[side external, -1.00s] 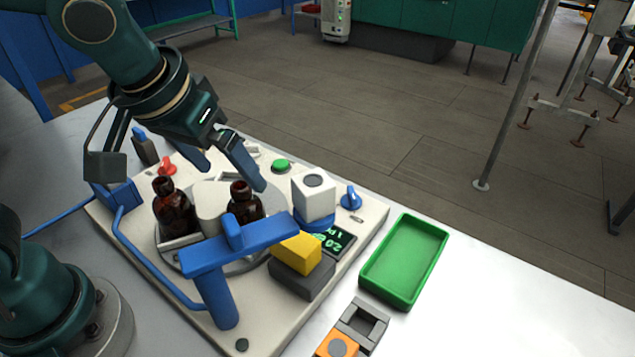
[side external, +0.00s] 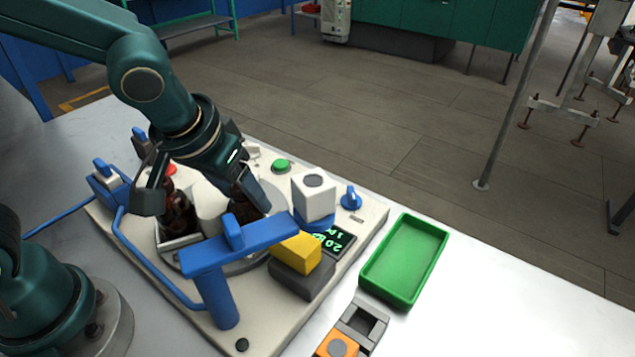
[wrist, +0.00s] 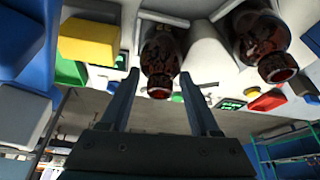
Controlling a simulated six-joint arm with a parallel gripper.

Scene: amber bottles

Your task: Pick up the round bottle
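Two dark amber bottles stand on the round plate of the machine. One bottle (side external: 243,208) is at the right, under my gripper (side external: 245,198). The other bottle (side external: 176,217) is at the left, partly behind my wrist. In the wrist view my gripper (wrist: 160,76) is open, with one finger on each side of the first bottle (wrist: 160,53). Its neck points toward the palm, and gaps show beside it. The second bottle (wrist: 262,42) is outside the fingers, to the right. I cannot tell for certain which bottle is the round one.
A blue post with a crossbar (side external: 240,247) stands close in front of the bottles. A white block (side external: 313,198) on a blue base and a yellow block (side external: 296,254) are to the right. A green tray (side external: 405,262) is empty. A pale column (side external: 208,208) stands between the bottles.

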